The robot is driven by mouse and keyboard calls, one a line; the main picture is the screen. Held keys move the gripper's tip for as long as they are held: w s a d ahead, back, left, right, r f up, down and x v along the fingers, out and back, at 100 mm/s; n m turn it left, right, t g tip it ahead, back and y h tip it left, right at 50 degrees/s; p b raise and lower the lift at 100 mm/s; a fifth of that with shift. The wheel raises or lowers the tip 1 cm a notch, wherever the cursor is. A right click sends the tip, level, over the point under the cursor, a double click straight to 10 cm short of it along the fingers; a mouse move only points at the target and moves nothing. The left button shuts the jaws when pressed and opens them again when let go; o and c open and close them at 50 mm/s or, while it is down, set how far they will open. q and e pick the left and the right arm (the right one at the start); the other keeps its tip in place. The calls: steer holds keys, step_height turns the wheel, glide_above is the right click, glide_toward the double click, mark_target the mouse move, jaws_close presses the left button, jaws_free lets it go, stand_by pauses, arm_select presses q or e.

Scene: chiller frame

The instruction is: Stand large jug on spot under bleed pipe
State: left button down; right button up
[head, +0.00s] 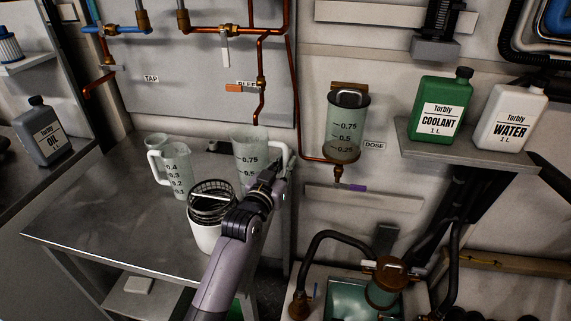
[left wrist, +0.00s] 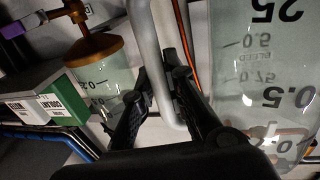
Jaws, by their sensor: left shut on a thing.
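The large jug (head: 247,146), clear with a white handle and marks such as 0.75, is at the right back of the steel bench. The bleed pipe (head: 260,104), copper, comes down just above the jug's mouth, beside the BLEED label. My left gripper (head: 272,183) is shut on the jug's handle. In the left wrist view, the fingers (left wrist: 160,100) close around the pale handle (left wrist: 146,45), with the jug wall (left wrist: 265,70) to the right. My arm and a white pot hide the jug's base, so I cannot tell whether it touches the bench.
A white pot (head: 205,236) with a wire basket (head: 210,198) stands in front. The dosing vessel (head: 347,125) hangs on the wall to the right. The bench's front left (head: 105,222) is clear.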

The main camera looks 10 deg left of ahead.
arm_select(q)
steer(key=shift+s, duration=0.1)
steer(key=shift+f, duration=0.35)
steer(key=c, duration=1.5)
jaws_free()
steer(key=shift+c, duration=0.2)
